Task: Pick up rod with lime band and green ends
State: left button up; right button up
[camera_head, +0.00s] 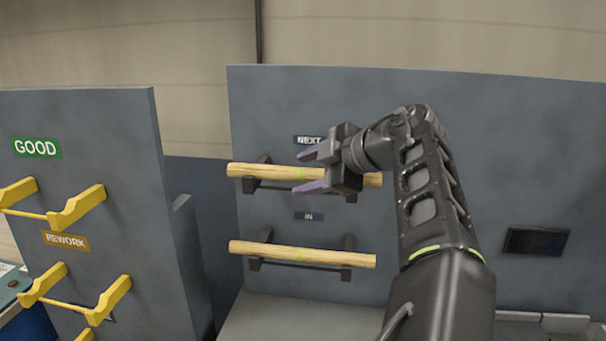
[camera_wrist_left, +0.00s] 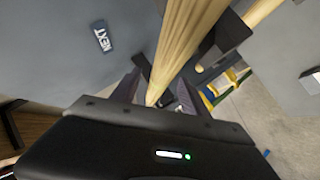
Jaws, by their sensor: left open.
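Two pale wooden rods with a thin lime band near the middle lie on dark brackets on a grey panel. The upper rod (camera_head: 260,171) is under the NEXT label, the lower rod (camera_head: 335,259) under the IN label. I cannot make out green on their ends. My left gripper (camera_head: 310,170) is open in front of the upper rod, its purple fingers above and below it near the band. In the left wrist view a rod (camera_wrist_left: 178,45) runs down between the open fingers (camera_wrist_left: 158,92); contact cannot be told. My right gripper is not in view.
Dark brackets (camera_head: 348,243) stick out from the grey panel (camera_head: 400,85). A second panel (camera_head: 110,120) on the left carries empty yellow brackets (camera_head: 80,207) with GOOD and REWORK labels. A grey ledge (camera_head: 290,318) lies below the rods.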

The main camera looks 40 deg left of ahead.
pick_arm(q)
jog(key=shift+c, duration=0.3)
grip_shut()
dwell(0.5)
